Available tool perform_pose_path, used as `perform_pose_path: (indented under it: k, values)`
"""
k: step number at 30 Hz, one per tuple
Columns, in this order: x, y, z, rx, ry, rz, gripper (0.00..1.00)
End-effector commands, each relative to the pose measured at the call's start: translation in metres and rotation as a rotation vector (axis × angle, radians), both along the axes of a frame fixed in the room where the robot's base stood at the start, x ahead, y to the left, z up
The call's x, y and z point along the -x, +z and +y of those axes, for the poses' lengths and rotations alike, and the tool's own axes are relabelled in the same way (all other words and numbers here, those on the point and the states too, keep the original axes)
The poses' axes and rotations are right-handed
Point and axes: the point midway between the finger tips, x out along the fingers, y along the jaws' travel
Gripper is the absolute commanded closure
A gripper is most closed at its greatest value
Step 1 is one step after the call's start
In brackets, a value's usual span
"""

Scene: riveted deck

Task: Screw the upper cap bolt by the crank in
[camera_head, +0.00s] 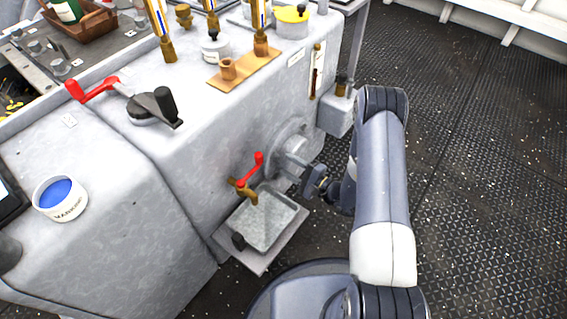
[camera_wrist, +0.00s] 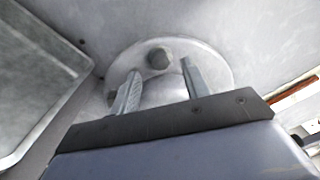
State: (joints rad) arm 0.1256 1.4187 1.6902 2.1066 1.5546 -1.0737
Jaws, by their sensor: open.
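A round grey flange (camera_head: 283,138) sits on the side of the machine; it also fills the upper middle of the wrist view (camera_wrist: 218,65). A dark bolt head (camera_wrist: 158,58) shows on it, between and beyond my fingertips. A second bolt head (camera_wrist: 110,98) is partly hidden beside the left finger. I cannot tell for sure which one is the upper cap bolt. My gripper (camera_wrist: 160,70) is open and points at the flange, with no contact visible. In the head view my gripper (camera_head: 303,174) is close to the flange and hides part of it.
A red-handled tap (camera_head: 247,180) stands left of the flange above a grey metal tray (camera_head: 262,225). A sight gauge (camera_head: 316,70) is above right. Open deck lies to the right.

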Motion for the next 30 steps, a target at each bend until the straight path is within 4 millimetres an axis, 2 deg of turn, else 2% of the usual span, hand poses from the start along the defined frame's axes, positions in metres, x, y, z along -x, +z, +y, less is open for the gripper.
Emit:
perform_pose_path:
  k: [1,6,17,30]
  values:
    - [-0.004,-0.001,0.008,-0.001,0.004,-0.001,0.55]
    - [-0.016,-0.001,0.021,0.000,0.001,0.000,0.55]
    - [-0.020,0.000,0.025,-0.001,-0.001,0.002,0.55]
    - [-0.019,0.000,0.025,-0.001,-0.001,0.002,0.90]
